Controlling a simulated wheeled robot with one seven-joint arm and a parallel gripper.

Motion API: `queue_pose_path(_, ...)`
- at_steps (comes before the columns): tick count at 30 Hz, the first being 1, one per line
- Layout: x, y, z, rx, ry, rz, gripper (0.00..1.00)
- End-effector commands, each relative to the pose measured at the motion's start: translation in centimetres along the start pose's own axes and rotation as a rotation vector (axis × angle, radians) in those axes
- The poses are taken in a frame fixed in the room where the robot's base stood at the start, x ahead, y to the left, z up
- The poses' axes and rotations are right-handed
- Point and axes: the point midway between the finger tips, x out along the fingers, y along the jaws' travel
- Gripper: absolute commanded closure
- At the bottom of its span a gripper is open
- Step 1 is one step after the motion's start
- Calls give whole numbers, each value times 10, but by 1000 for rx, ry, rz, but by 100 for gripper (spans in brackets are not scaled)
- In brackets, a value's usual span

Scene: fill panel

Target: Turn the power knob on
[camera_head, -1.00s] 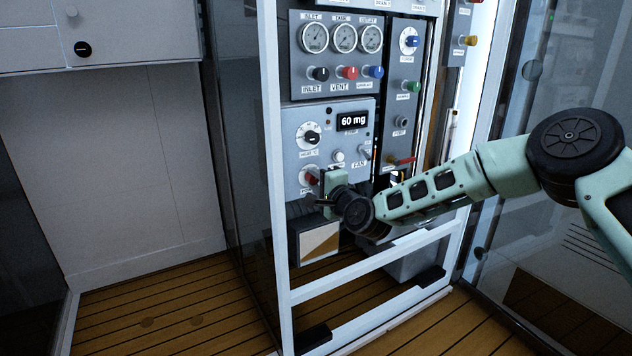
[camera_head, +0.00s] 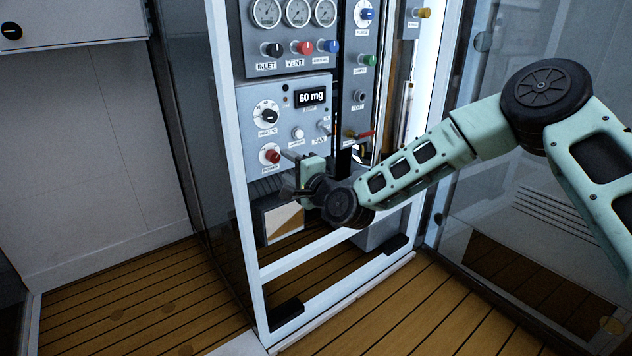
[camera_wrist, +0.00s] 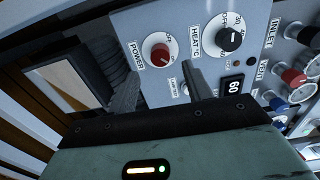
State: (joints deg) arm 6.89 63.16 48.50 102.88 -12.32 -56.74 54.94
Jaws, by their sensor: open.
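The power knob (camera_head: 270,156) is a red round knob on a white dial, low on the left of the grey control panel (camera_head: 292,92). In the wrist view the same red knob (camera_wrist: 160,53), labelled POWER, shows ahead of and between my fingers. My gripper (camera_head: 288,172) is open and empty, just right of and below the knob in the head view. In the wrist view my gripper (camera_wrist: 160,88) has its two dark fingers apart, and they do not appear to touch the knob. The exact gap to the panel is hard to tell.
A black HEAT knob (camera_wrist: 231,38) is close to the right finger in the wrist view. INLET, VENT and other knobs sit above. A white frame post (camera_head: 228,150) stands left of the panel. A box (camera_head: 280,221) is below.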

Motion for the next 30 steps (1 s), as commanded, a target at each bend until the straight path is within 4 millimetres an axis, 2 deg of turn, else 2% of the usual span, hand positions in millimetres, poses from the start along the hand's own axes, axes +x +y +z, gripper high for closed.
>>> queue_pose_path(3, -29, -2, 0, 0, -1, 3, 50)
queue_pose_path(9, -74, -1, 0, 1, -1, 4, 50)
queue_pose_path(15, -103, 0, -1, 0, 1, 2, 50)
queue_pose_path(21, -114, 0, 0, 0, 1, 0, 50)
queue_pose_path(30, -114, 0, 0, -2, -1, 2, 50)
